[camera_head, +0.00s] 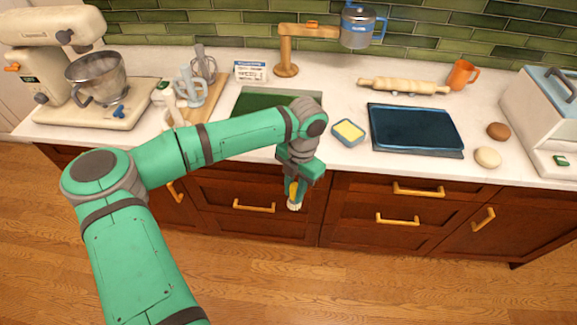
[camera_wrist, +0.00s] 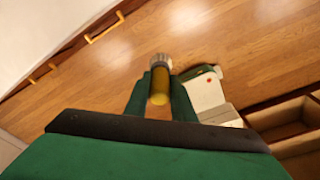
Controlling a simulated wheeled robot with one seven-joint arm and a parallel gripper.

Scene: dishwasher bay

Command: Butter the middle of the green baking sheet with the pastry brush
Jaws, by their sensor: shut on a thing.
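My gripper (camera_head: 300,178) is shut on the pastry brush (camera_head: 294,190), which has a yellow handle and pale bristles. The brush hangs bristles down in front of the counter, below its front edge. In the wrist view my gripper (camera_wrist: 158,92) has a finger on each side of the brush (camera_wrist: 159,84), and the bristles are over the wooden floor. The green baking sheet (camera_head: 252,103) lies on the counter behind my arm, which hides part of it. A blue-rimmed dish (camera_head: 337,139) with yellow butter (camera_head: 348,130) stands to its right.
A dark blue tray (camera_head: 415,128) lies right of the butter dish. A rolling pin (camera_head: 403,86) and orange mug (camera_head: 462,74) are behind it. A stand mixer (camera_head: 60,80) and wooden board (camera_head: 190,105) are at left. Drawers with yellow handles (camera_head: 418,189) face the floor.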

